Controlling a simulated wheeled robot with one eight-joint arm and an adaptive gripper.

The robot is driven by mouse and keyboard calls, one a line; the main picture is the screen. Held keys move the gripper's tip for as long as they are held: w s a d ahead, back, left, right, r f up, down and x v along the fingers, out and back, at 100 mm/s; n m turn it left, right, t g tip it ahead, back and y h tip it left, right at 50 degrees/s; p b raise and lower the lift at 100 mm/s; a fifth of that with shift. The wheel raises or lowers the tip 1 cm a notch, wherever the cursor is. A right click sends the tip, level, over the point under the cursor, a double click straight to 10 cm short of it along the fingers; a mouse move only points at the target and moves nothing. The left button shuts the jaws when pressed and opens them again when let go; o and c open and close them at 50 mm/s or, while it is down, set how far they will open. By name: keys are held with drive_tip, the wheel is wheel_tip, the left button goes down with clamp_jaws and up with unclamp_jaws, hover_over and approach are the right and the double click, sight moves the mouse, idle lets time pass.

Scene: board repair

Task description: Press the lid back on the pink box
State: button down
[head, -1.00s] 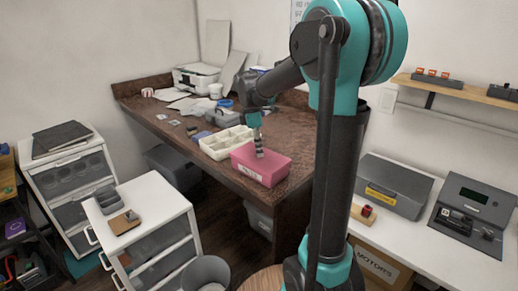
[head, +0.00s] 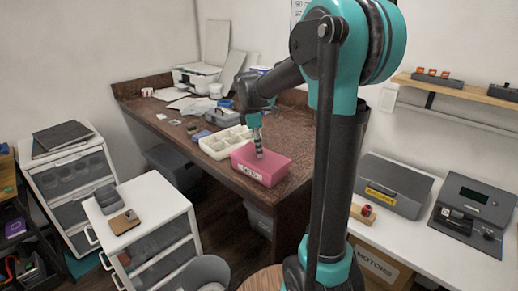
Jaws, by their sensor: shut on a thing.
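The pink box (head: 279,165) sits near the front edge of the brown workbench, with a white label (head: 249,174) on its front. Its pink lid (head: 275,158) is on top and looks about level. I cannot tell from this distance whether it is fully seated. My gripper (head: 259,155) points down at the middle of the lid, its fingertips at the top surface. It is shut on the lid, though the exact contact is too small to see.
A cream divided tray (head: 213,148) stands directly left of the box on the brown workbench (head: 219,174). White drawer units (head: 146,230) stand front left. A white bench with a grey case (head: 396,184) is at right. A grey bin is on the floor in front.

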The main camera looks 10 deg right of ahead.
drive_tip(key=shift+f, duration=0.7)
idle(0.3)
drive_tip(key=c, duration=0.8)
unclamp_jaws()
drive_tip(key=shift+c, duration=0.2)
drive_tip(key=shift+r, duration=3.5)
drive_tip(key=shift+s, duration=0.15)
